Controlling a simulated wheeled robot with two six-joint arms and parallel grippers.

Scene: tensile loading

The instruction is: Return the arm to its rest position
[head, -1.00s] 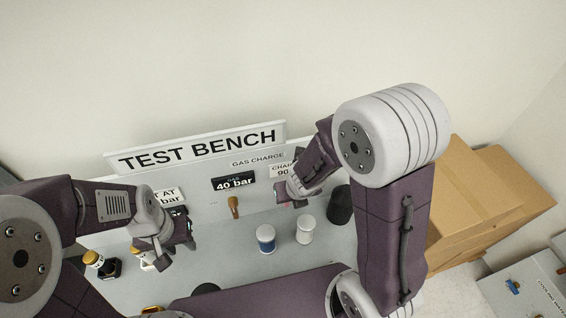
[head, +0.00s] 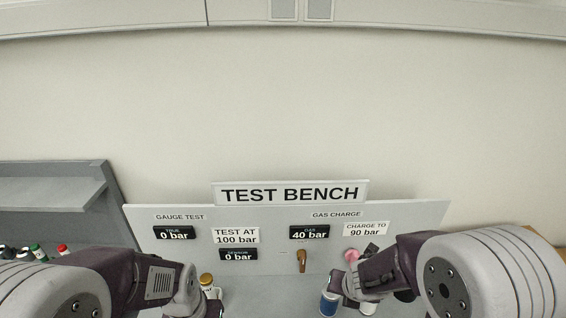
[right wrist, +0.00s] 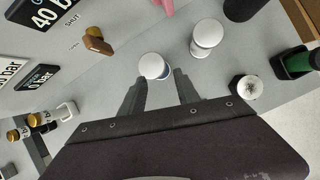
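My right arm comes in from the right in the head view, with its gripper low in front of the test bench panel (head: 400,215). In the right wrist view the right gripper (right wrist: 158,88) has its two fingers apart with nothing held between them. A blue can with a white lid (right wrist: 153,66) stands just beyond the fingertips. It also shows in the head view (head: 329,304). My left gripper (head: 207,303) is at the bottom edge, beside a yellow-capped item (head: 206,281); its fingers are partly cut off.
A wooden-coloured valve handle (head: 302,260) sits on the panel. A white can (right wrist: 207,36), a dark cylinder (right wrist: 243,7) and a green-and-black item (right wrist: 297,62) stand near the right gripper. Grey shelving (head: 55,190) is at the left. The wall above the bench is clear.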

